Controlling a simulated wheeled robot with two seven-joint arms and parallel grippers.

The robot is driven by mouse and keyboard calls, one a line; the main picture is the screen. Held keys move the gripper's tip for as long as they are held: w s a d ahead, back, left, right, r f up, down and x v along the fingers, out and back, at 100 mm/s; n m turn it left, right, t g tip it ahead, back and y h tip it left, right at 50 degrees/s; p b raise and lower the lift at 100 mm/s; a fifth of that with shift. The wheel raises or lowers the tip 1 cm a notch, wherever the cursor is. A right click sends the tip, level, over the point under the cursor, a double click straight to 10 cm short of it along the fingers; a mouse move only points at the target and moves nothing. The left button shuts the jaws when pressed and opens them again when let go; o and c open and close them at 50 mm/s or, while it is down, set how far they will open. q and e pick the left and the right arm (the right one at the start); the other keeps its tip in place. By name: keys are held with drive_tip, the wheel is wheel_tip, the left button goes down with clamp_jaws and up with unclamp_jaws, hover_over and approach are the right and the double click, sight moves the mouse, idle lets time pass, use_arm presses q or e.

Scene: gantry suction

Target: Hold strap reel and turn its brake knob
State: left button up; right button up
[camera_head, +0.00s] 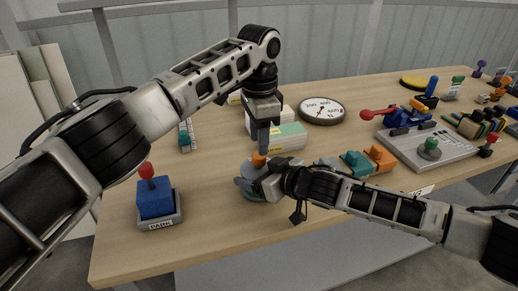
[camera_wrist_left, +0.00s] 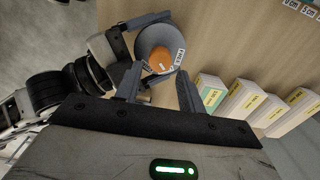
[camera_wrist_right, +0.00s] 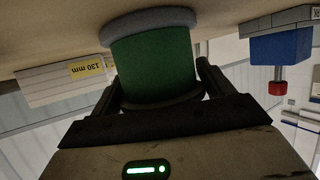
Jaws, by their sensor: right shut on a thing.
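The strap reel stands upright near the table's front edge in the head view, mostly hidden by my right gripper (camera_head: 262,183). Its orange brake knob (camera_head: 259,159) is on top. In the left wrist view the reel's round grey top (camera_wrist_left: 150,38) carries the knob (camera_wrist_left: 160,60) and a white label. In the right wrist view its green drum (camera_wrist_right: 153,65) sits between the fingers of my right gripper (camera_wrist_right: 158,90), which is shut on it. My left gripper (camera_head: 263,138) points down just above the knob. Its fingers (camera_wrist_left: 160,82) are apart, with a gap around the knob.
A blue block with a red knob (camera_head: 155,197) stands front left. Labelled boxes (camera_head: 287,137) stand behind the reel, near a round dial (camera_head: 322,111). Teal and orange parts (camera_head: 368,160) and a grey panel (camera_head: 428,148) lie right. Table between block and reel is bare.

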sight(259, 161)
use_arm(q)
drive_tip(key=shift+f, duration=1.9)
drive_tip(key=c, duration=0.7)
